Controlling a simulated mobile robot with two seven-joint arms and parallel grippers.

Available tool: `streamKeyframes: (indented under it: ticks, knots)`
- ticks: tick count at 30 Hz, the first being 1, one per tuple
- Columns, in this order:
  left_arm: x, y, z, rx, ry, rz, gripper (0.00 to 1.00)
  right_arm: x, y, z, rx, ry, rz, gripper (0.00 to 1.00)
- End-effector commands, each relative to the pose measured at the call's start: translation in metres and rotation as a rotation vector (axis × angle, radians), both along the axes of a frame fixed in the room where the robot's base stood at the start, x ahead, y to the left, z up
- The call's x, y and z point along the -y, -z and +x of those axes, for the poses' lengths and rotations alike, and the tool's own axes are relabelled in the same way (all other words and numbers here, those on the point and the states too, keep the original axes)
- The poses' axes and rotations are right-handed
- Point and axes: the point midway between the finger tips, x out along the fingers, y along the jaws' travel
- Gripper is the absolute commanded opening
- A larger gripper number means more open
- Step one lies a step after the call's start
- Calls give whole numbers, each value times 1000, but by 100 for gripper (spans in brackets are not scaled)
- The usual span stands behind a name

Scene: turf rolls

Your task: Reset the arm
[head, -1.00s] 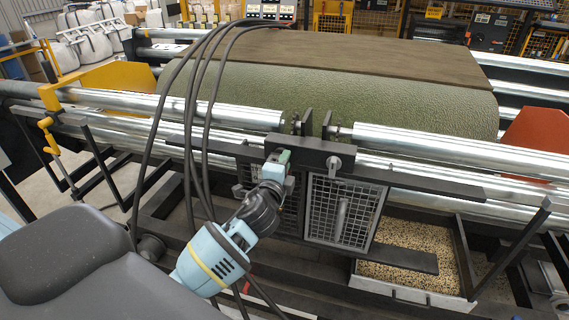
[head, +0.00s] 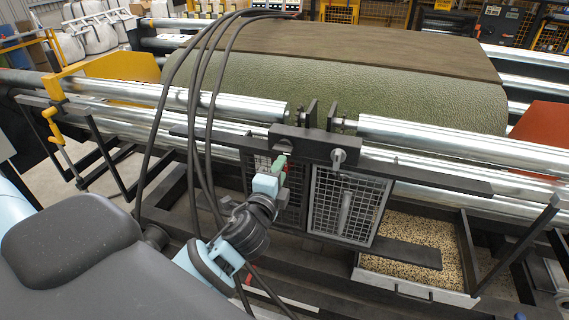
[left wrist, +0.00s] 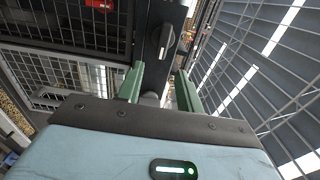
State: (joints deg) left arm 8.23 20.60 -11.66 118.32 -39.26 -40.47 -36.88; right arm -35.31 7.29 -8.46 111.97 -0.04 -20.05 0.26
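My left gripper (head: 281,161) is in front of the dark crossbar (head: 305,145) of the roller machine, near the middle of the head view. Its green fingers also show in the left wrist view (left wrist: 160,69), standing apart with nothing visibly held between them. A dark knob or handle (left wrist: 166,42) on a black post lies beyond the fingertips there; whether they touch it I cannot tell. My left arm reaches up from the bottom of the head view, its lower part hidden behind my grey body. My right gripper is not in view.
Two mesh guards (head: 345,208) hang below the crossbar, close to my left wrist. Steel rollers (head: 455,140) span the machine in front of a green turf roll (head: 350,92). A tray of grain-like material (head: 410,246) sits lower right.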

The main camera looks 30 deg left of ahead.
Motion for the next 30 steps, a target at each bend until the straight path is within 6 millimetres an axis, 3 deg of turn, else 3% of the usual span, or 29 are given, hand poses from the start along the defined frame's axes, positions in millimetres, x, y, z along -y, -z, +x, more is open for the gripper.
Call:
streamKeyframes:
  ticks: [21, 23, 26, 30]
  knots:
    - [3, 5, -9, -9, 4, -14, 36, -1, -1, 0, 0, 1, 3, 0]
    - [5, 17, -12, -30, 14, -48, 36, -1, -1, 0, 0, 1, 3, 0]
    - [15, 55, -27, -93, 42, -165, 36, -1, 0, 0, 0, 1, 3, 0]
    - [36, 131, -68, -222, 70, -437, 36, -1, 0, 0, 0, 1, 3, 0]
